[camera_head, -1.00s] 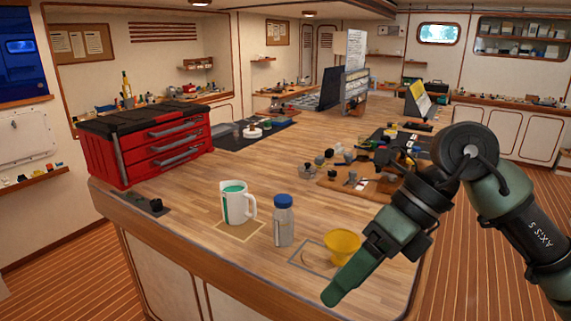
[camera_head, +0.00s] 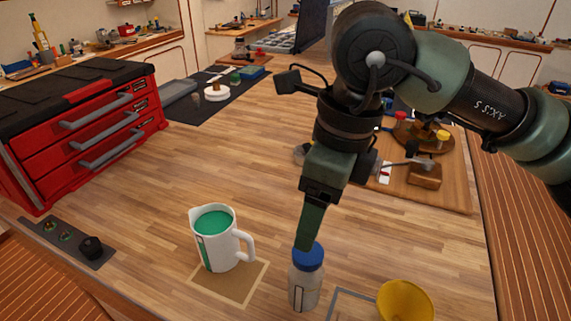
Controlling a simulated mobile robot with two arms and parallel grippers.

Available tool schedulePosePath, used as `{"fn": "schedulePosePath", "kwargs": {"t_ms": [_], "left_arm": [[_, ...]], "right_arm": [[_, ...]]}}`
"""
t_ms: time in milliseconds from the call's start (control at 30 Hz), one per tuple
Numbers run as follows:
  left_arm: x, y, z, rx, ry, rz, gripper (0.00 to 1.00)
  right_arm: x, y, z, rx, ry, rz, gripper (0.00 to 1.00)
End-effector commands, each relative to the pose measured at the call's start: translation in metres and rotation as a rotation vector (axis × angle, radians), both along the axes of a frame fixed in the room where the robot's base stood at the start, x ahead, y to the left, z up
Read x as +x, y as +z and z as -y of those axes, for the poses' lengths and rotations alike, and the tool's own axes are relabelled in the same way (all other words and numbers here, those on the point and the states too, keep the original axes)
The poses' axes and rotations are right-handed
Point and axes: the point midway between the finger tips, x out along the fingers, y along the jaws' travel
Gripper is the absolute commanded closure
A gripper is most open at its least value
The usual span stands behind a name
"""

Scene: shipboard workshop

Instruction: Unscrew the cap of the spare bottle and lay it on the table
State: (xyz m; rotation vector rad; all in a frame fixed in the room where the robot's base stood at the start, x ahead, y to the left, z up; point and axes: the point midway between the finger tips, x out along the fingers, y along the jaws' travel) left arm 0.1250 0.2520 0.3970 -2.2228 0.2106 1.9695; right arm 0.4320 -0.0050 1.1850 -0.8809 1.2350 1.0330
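The spare bottle (camera_head: 305,290) stands upright near the table's front edge, a clear bottle with a blue cap (camera_head: 309,258) on its top. My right gripper (camera_head: 306,240) points down from above, and its fingertip end overlaps the back of the cap in the picture. I see the fingers nearly edge-on as one green bar, so the gap between them is hidden. I cannot tell whether they touch the cap. My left gripper is not in view.
A white jug (camera_head: 219,248) with green contents stands left of the bottle. A yellow funnel (camera_head: 405,302) is to the right, beside a grey outlined square. A red toolbox (camera_head: 85,130) and a small control panel (camera_head: 68,243) are at the left. The middle-left tabletop is clear.

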Motion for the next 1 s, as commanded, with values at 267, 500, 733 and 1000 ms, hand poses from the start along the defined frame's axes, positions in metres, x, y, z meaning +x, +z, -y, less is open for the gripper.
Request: {"fn": "schedulePosePath", "kwargs": {"t_ms": [267,500,733,1000], "left_arm": [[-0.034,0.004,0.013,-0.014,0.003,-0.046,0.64],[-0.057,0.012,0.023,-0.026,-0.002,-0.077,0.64],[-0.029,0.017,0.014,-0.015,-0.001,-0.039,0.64],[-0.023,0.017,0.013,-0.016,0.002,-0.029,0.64]], "right_arm": [[0.0,-0.018,-0.002,-0.004,0.002,0.001,0.28],[0.001,-0.054,-0.007,-0.003,0.001,-0.002,0.28],[0.002,-0.074,-0.009,-0.003,0.002,0.002,0.28],[0.002,-0.077,-0.01,-0.002,0.002,0.003,0.28]]}}
